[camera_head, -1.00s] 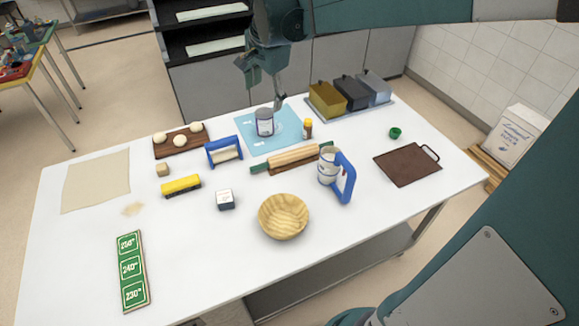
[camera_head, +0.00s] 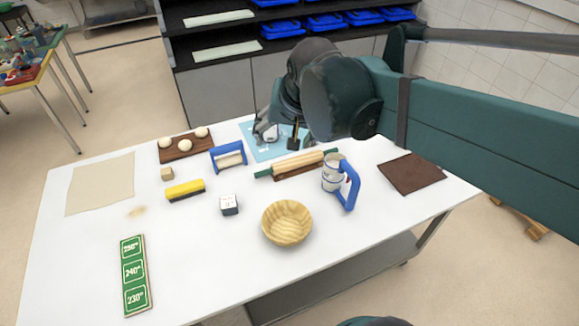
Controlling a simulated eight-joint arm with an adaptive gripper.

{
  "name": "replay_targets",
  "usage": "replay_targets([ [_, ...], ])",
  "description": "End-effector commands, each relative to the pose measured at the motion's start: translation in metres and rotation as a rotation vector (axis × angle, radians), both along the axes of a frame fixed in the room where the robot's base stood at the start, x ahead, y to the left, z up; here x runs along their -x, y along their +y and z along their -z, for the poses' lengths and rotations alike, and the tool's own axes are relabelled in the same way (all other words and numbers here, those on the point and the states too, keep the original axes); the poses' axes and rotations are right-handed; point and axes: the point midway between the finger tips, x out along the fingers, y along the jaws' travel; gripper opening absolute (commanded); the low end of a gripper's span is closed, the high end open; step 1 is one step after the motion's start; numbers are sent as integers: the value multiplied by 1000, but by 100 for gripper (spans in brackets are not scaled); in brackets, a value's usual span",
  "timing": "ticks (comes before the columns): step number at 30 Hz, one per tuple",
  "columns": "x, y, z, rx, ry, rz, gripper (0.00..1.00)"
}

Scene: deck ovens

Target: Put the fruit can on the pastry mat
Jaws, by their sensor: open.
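The blue pastry mat (camera_head: 252,133) lies at the back of the white table, partly hidden by my arm. A grey can with a pale label, which I take to be the fruit can (camera_head: 271,133), is on the mat, mostly covered by my gripper. My gripper (camera_head: 266,136) is open and low over the mat, right at the can. I cannot tell whether the fingers touch it.
A small amber bottle (camera_head: 294,137) is close right of my gripper. A rolling pin (camera_head: 297,164) lies in front of the mat, with a blue-handled jug (camera_head: 333,172) beside it. My arm hides the back right.

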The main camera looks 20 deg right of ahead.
Motion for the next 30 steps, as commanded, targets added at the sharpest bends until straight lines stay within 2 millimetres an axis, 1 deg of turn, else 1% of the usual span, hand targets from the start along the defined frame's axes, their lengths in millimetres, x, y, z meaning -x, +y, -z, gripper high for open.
replay_targets([
  [1, 10, 1, 3, 17, -9, -32, 66],
  [3, 22, 3, 7, 42, -22, -80, 66],
  [12, 70, 9, 27, 157, -77, -277, 66],
  [15, 82, 10, 34, 193, -92, -334, 66],
  [21, 98, 12, 44, 241, -112, -408, 66],
  [30, 101, 12, 47, 254, -119, -428, 66],
])
